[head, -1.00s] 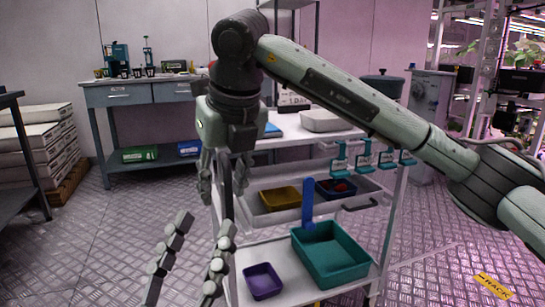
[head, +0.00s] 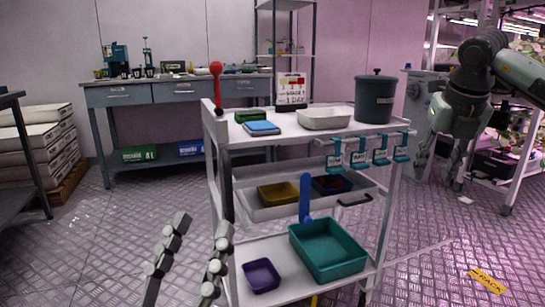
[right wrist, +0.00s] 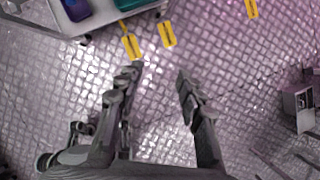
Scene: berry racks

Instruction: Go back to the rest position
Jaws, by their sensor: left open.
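My left gripper (head: 203,226) is at the bottom left of the head view, in front of the cart. Its two fingers stand apart with nothing between them. My right gripper (head: 441,172) hangs at the right of the head view, to the right of the cart and clear of it, pointing down. In the right wrist view its fingers (right wrist: 160,72) are spread above bare floor and hold nothing.
The white cart (head: 300,236) carries a teal bin (head: 338,270), a purple bin (head: 262,276), a yellow bin (head: 279,195) and a dark pot (head: 375,99). A workbench (head: 177,95) stands behind. Plant racks (head: 516,165) are at the right.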

